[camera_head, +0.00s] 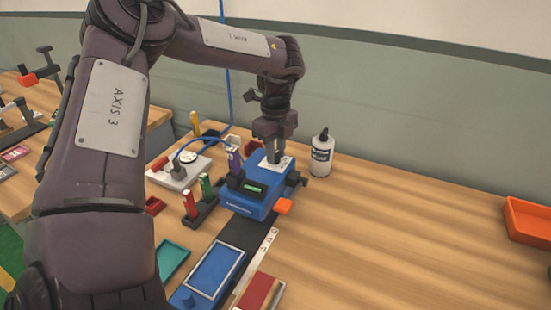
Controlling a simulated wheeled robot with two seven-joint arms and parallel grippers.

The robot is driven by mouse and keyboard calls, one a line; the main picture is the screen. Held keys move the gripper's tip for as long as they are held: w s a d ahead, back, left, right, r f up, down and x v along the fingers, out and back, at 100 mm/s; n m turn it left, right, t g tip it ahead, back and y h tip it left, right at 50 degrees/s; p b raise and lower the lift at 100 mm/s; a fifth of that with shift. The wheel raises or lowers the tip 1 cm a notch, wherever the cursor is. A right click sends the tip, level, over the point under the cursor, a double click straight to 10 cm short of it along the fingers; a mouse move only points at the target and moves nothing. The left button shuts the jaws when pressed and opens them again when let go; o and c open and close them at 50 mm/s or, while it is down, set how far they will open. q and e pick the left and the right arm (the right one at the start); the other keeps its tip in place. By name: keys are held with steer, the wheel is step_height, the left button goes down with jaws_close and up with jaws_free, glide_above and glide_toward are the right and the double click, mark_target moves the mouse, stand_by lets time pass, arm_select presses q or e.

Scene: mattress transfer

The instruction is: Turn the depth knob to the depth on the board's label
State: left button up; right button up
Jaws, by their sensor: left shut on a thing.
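My left gripper (274,152) points straight down over the top of a blue machine (242,206) with a small dark display showing green. The fingers are shut on the depth knob at a white dial plate (284,163) on the machine's top. The knob itself is mostly hidden between the fingers. An orange part (283,206) sticks out of the machine's right side. A dark strip with a white, marked edge (266,243) runs out from the machine's front. I cannot read a depth on any label. My right gripper is not in view.
A white bottle (321,155) stands behind and right of the machine. Upright coloured pieces (190,204) and a white plate with a blue cable (180,172) are on the left. A blue tray (213,270) lies in front. An orange bin (528,221) is far right; the table between is clear.

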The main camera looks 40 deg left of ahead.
mark_target(276, 153)
arm_select(q)
steer(key=shift+n+b, duration=0.55)
steer(key=shift+n, duration=0.35)
steer(key=o, duration=1)
steer(key=shift+r, duration=3.95)
